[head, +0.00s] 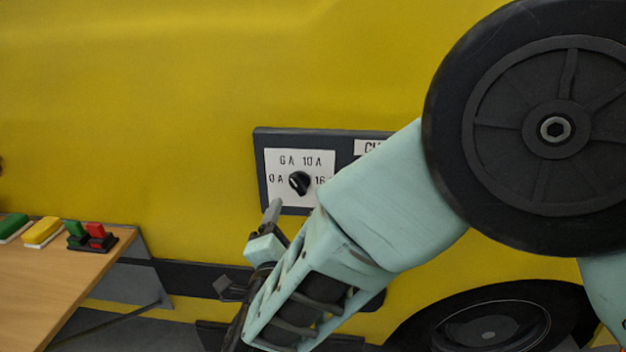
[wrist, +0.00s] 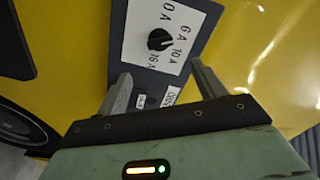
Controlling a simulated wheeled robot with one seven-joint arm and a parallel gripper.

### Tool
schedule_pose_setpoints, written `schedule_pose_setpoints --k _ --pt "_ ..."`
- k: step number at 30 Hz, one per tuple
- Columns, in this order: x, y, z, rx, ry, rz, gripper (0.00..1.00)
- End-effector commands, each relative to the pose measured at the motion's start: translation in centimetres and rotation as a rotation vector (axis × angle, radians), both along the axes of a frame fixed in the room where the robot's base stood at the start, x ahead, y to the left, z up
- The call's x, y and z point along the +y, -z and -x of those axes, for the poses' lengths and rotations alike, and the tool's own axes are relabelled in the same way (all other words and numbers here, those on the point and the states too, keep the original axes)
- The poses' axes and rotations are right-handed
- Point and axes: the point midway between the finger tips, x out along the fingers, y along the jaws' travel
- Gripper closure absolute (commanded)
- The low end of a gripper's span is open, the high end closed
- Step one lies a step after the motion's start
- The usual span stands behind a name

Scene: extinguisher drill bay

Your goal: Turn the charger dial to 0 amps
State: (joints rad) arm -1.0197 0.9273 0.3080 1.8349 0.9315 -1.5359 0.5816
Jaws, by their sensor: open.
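The charger dial is a black round knob (head: 299,183) on a white plate (head: 284,198) marked 0 A, 6 A, 10 A and 16 A. The plate is on a dark panel (head: 262,140) on a yellow vehicle side. The knob also shows in the wrist view (wrist: 160,40), at the top centre. I cannot tell surely which mark it points at. My gripper (wrist: 160,73) is open and empty, its two fingers apart below the knob in the wrist view, not around it. In the head view a fingertip is just below the panel, and my arm covers the panel's right part.
A wooden table (head: 60,270) stands at the lower left, with green and yellow blocks and a red-green item (head: 92,236) near its edge. A vehicle wheel (head: 490,325) is at the lower right. A label (head: 370,147) on the panel is partly hidden.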

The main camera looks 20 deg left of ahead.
Motion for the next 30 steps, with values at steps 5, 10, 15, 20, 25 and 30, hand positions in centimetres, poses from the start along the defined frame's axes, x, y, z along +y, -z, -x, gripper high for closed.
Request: schedule_pose_setpoints --k 5,10,15,20,25,30 --pt "0.8 -0.3 -3.8 0.000 0.002 0.000 0.31" --pt "1.7 -0.3 -7.2 -0.001 0.001 0.001 0.31" --pt "2.4 -0.2 -9.9 0.000 0.000 0.000 0.31" --pt "2.7 -0.1 -11.5 -0.001 0.000 0.001 0.31" --pt "2.9 0.0 -12.0 0.001 -0.002 0.002 0.31" --pt "2.9 0.0 -12.0 0.000 -0.002 0.002 0.31"
